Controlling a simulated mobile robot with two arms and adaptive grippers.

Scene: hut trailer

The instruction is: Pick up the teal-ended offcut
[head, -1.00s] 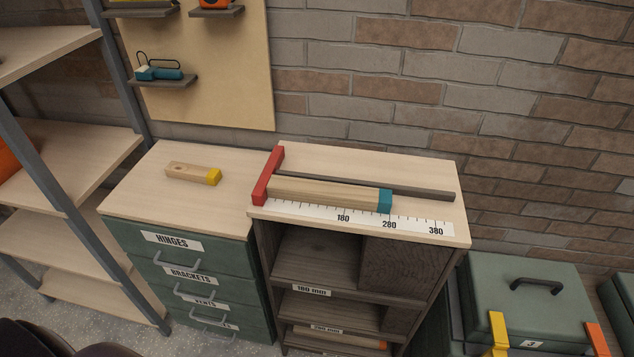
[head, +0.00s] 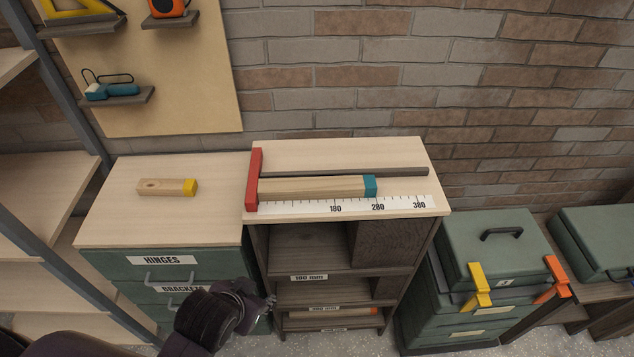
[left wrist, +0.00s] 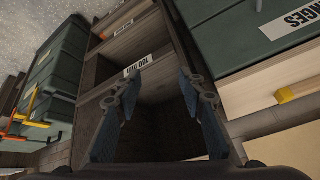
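The teal-ended offcut (head: 315,188) lies flat on the right-hand bench top, along the ruler strip (head: 340,204). Its left end is at the red stop (head: 254,180) and its teal end (head: 370,186) points right, near the 280 mark. My left gripper (head: 268,304) is low in front of the cabinets, below the bench top and well apart from the offcut. In the left wrist view its two blue-padded fingers (left wrist: 155,115) stand wide apart with nothing between them. The offcut cannot be made out in that view. My right gripper is not in view.
A yellow-ended offcut (head: 168,187) lies on the left bench top, above the green drawers (head: 125,264). A dark fence (head: 345,172) runs behind the teal-ended offcut. Labelled shelves (head: 310,262) are below. Green toolboxes (head: 490,245) stand right. A brick wall is behind.

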